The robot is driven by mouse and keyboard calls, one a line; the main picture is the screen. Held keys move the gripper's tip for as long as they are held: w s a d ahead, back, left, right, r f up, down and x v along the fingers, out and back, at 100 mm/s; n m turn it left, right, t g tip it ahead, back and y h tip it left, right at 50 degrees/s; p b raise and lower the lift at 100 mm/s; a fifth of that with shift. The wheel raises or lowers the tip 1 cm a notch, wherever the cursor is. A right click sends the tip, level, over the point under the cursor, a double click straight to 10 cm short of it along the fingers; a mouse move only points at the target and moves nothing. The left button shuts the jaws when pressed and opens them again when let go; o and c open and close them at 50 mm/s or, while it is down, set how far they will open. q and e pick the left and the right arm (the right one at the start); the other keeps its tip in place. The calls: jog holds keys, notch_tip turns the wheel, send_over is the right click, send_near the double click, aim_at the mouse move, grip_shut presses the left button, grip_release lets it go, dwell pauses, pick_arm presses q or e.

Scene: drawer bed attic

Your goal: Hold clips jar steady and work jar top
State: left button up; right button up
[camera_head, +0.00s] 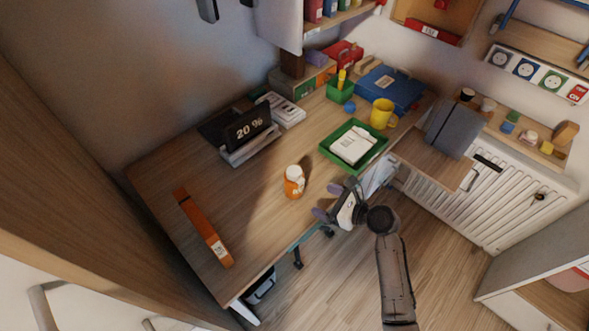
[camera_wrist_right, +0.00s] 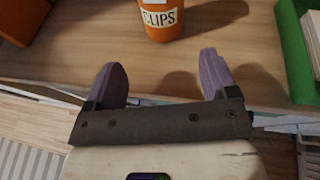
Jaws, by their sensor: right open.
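The clips jar (camera_head: 294,188) is an orange jar with a white top (camera_head: 294,171), standing upright on the wooden desk. In the right wrist view, the jar (camera_wrist_right: 170,30) shows its white "CLIPS" label at the upper middle; its top is cut off by the frame edge. My right gripper (camera_head: 323,201) is open and empty at the desk's front edge, to the right of the jar. In the right wrist view its two purple fingers (camera_wrist_right: 160,72) point toward the jar, spread apart, with a gap before it. My left gripper is not seen.
A green tray (camera_head: 325,150) with white paper lies behind and right of the jar. An orange box (camera_head: 203,228) lies at front left. A "20 %" sign (camera_head: 247,129), yellow mug (camera_head: 382,113) and blue box (camera_head: 391,90) stand farther back. Desk around the jar is clear.

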aim_at(302, 189)
jog(key=shift+w+a+r, duration=0.15)
jog(key=shift+w+r, duration=0.05)
jog(key=shift+w, duration=0.1)
jog(key=shift+w+a+m, duration=0.4)
jog(key=shift+w+a, duration=0.05)
jog(key=shift+x, duration=4.35)
jog(key=c, duration=0.9)
